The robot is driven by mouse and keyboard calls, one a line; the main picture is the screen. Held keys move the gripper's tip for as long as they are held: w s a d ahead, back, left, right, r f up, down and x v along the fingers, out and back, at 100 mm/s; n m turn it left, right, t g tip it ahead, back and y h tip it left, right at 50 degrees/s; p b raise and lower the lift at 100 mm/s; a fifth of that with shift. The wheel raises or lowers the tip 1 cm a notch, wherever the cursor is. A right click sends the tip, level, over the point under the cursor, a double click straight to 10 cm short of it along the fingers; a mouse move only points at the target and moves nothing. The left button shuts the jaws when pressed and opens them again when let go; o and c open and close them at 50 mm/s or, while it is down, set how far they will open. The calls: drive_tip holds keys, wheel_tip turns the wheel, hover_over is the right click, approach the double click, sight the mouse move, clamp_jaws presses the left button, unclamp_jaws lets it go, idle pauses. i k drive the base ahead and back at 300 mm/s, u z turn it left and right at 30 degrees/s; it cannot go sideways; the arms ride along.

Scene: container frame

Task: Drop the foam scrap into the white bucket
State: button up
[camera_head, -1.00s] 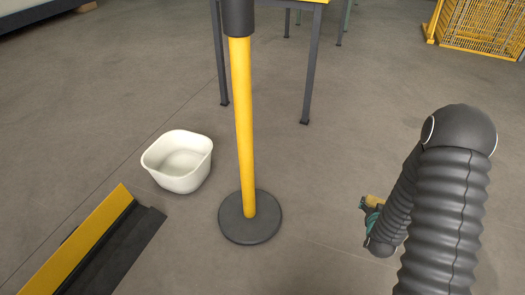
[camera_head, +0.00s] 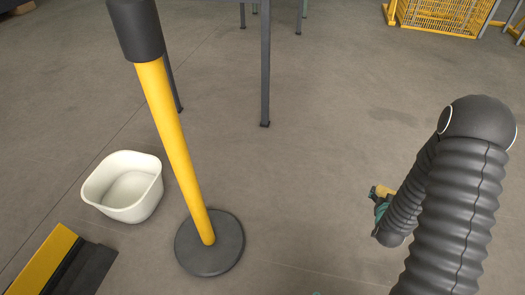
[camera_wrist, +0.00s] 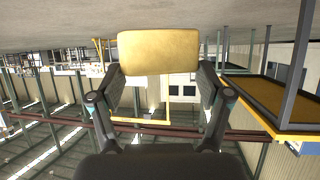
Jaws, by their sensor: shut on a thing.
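The white bucket (camera_head: 124,188) stands on the floor at the left in the head view. It is open at the top, and the part of its inside that shows looks empty. My gripper (camera_head: 379,200) is at the right in the head view, partly hidden behind my own arm. In the wrist view my gripper (camera_wrist: 160,72) is shut on the yellow foam scrap (camera_wrist: 158,51), a block held between its two fingertips. The foam scrap also shows as a small yellow piece in the head view (camera_head: 383,191). It is well apart from the bucket.
A yellow post (camera_head: 178,150) with a round dark base (camera_head: 209,257) stands between the bucket and my gripper. A yellow and black barrier (camera_head: 50,262) lies at the lower left. Table legs (camera_head: 265,70) stand behind. The middle floor is clear.

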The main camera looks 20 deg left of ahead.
sight(143, 188)
drive_tip(key=z, duration=0.05)
drive_tip(key=i, duration=2.55)
drive_tip(key=u, duration=2.9)
drive_tip(key=i, duration=1)
